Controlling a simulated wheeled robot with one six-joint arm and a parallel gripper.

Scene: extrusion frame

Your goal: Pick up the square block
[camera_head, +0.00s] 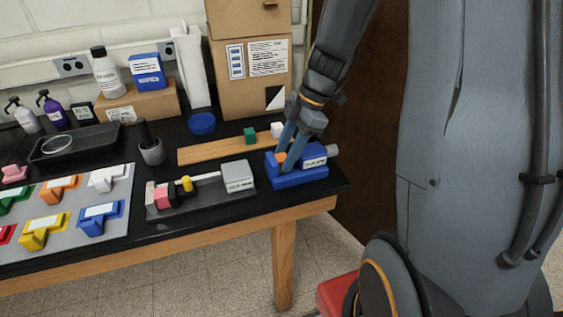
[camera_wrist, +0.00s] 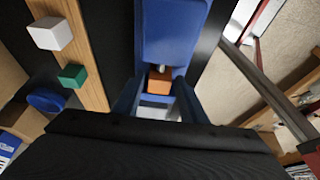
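An orange square block (camera_wrist: 159,81) sits in the blue fixture (camera_wrist: 172,30), against a small pale pin or tip. In the head view the orange block (camera_head: 280,157) shows beside my fingers, partly hidden. My gripper (camera_head: 289,160) points down over the left part of the blue fixture (camera_head: 300,179). In the wrist view the two fingers of my gripper (camera_wrist: 158,100) stand on either side of the orange block, with narrow gaps, so it looks open around the block. A green cube (camera_head: 249,135) and a white cube (camera_head: 277,130) lie on a wooden board.
The wooden board (camera_head: 205,153) lies behind the fixture. A dark tray fixture with a grey block (camera_head: 238,176) stands close on the left. A blue bowl (camera_head: 202,123) and a cardboard box (camera_head: 250,95) are further back. The table's right edge is near the blue fixture.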

